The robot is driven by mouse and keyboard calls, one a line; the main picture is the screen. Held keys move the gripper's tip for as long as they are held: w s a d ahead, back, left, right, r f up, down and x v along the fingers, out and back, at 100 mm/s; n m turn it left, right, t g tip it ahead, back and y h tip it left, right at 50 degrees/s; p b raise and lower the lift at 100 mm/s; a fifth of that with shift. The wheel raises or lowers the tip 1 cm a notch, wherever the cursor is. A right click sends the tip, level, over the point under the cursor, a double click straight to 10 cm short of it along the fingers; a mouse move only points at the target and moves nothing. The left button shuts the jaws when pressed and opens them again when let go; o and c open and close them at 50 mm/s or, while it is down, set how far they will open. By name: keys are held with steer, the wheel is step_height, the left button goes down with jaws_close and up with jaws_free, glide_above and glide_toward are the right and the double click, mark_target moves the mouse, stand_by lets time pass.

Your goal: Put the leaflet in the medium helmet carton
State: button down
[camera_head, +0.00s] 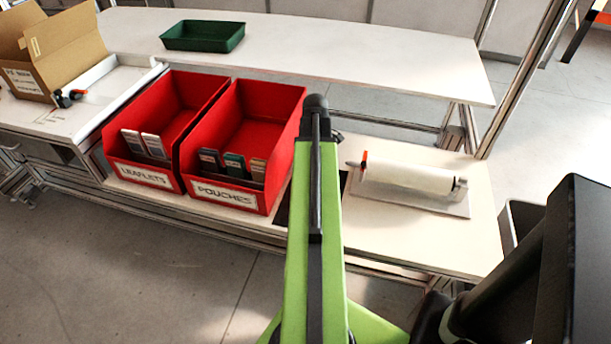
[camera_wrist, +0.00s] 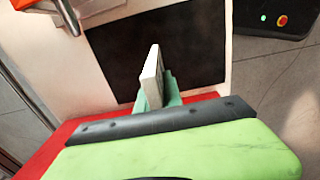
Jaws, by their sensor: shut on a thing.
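My gripper (camera_wrist: 158,94) shows in the wrist view with its pale green fingers shut on a thin, white-edged leaflet (camera_wrist: 151,70), which stands up from them. In the head view my green arm reaches over the table and hides the gripper and the held leaflet. An open brown carton (camera_head: 68,52) stands at the far left, flaps up, well away from my arm. Its white label is too small to read, so I cannot tell its size. Two more leaflets (camera_head: 151,145) stand in the front of the red LEAFLETS bin (camera_head: 143,176).
A red POUCHES bin (camera_head: 228,195) with several packs stands just left of my arm. A white roll on a stand (camera_head: 408,178) lies to the right. A green tray (camera_head: 203,36) sits on the back table. A tape dispenser (camera_head: 67,98) lies beside the carton.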

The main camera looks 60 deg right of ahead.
step_height(320, 180, down, 4)
steer(key=b, duration=0.4)
steer(key=shift+f, duration=0.15)
steer(key=shift+w+a+r, duration=0.1)
steer(key=shift+w+r, duration=0.05)
steer(key=shift+r, duration=0.05)
steer(key=shift+f, duration=0.1)
steer(key=c, duration=1.9)
jaws_free()
steer(key=o, duration=0.4)
